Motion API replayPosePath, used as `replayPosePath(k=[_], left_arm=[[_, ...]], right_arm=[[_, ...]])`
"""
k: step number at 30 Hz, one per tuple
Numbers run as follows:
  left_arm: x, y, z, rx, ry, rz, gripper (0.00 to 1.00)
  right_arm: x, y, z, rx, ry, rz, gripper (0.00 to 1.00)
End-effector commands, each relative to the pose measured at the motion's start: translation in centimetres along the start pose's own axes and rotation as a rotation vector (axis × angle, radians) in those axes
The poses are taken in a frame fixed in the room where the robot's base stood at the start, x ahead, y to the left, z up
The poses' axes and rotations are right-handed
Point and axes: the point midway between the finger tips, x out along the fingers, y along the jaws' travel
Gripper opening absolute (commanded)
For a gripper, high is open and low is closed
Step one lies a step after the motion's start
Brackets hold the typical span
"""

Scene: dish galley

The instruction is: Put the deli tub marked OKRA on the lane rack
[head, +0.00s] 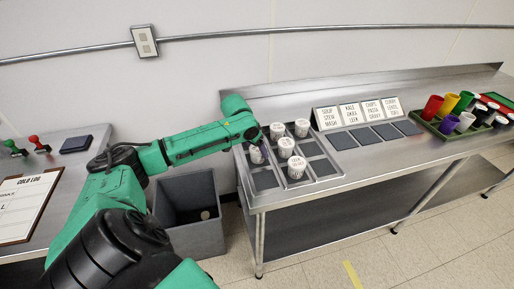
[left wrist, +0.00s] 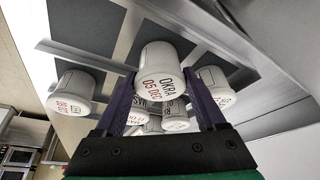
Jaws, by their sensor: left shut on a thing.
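The white deli tub marked OKRA (left wrist: 160,80) sits between the fingers of my left gripper (left wrist: 163,104), which is shut on it. In the head view the gripper (head: 256,142) is over the left column of the metal divided tray, with the white tub (head: 256,156) just below it. I cannot tell whether the tub's base touches the tray. The lane rack (head: 369,134) stands right of the tray, with dark pads in front of standing cards. One card (head: 350,115) appears to read KALE, OKRA, LEEK. The pads look empty. My right gripper is not in view.
Several other white tubs (head: 296,167) stand in the divided tray (head: 262,195), close beside the held one. Coloured cups (head: 433,108) stand in a green tray at the right. A grey bin (head: 190,232) is below, left of the counter. The steel counter's front strip is clear.

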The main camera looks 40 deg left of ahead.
Motion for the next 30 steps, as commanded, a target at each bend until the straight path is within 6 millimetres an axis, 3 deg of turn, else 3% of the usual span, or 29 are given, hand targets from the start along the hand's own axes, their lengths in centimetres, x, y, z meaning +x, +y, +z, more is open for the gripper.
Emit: replayPosePath(k=[6,7,8,9,16,20,30], left_arm=[[0.0,0.0,0.0,0.0,0.001,0.0,0.13],[0.0,0.0,0.0,0.0,0.001,0.0,0.84],[0.0,0.0,0.0,0.0,0.001,0.0,0.96],[0.0,0.0,0.0,0.0,0.0,0.0,1.0],[-0.1,0.0,0.0,0.0,0.0,0.0,1.0],[-1.1,-0.1,0.0,0.001,0.001,-0.001,1.0],[-9.3,-0.1,0.1,0.006,-0.001,-0.009,1.0]], right_arm=[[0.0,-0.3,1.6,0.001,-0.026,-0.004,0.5],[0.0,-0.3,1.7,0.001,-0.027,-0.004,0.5],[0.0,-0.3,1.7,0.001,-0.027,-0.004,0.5],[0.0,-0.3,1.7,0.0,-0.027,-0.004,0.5],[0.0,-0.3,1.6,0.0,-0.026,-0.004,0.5],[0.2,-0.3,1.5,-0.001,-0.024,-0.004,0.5],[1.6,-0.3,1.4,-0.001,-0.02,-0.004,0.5]])
